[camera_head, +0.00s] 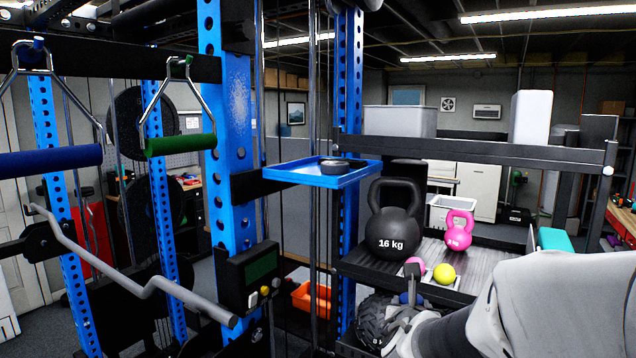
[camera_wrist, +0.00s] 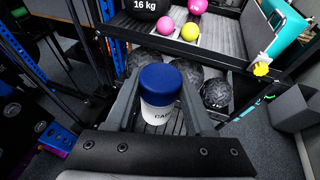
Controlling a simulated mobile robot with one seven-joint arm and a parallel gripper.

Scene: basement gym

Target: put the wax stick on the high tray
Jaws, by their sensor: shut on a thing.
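The wax stick (camera_wrist: 158,92), a short white cylinder with a blue top and dark lettering, stands between the two fingers of my gripper (camera_wrist: 160,84) in the wrist view. My gripper is shut on it. In the head view my gripper (camera_head: 408,305) is at the lower right, in front of the rack's shelves; the stick is mostly hidden there. The high tray (camera_head: 290,175) is a shallow blue tray fixed to the blue rack upright, up and to the left of my gripper. A dark round puck-like item (camera_head: 335,166) sits on it, towards its right half.
A black 16 kg kettlebell (camera_head: 393,225), a pink kettlebell (camera_head: 460,230) and small pink and yellow balls (camera_head: 444,274) stand on the shelf. Dark textured balls (camera_wrist: 217,92) lie below. A cable machine with a bent bar (camera_head: 130,275) and hanging handles (camera_head: 180,145) fills the left.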

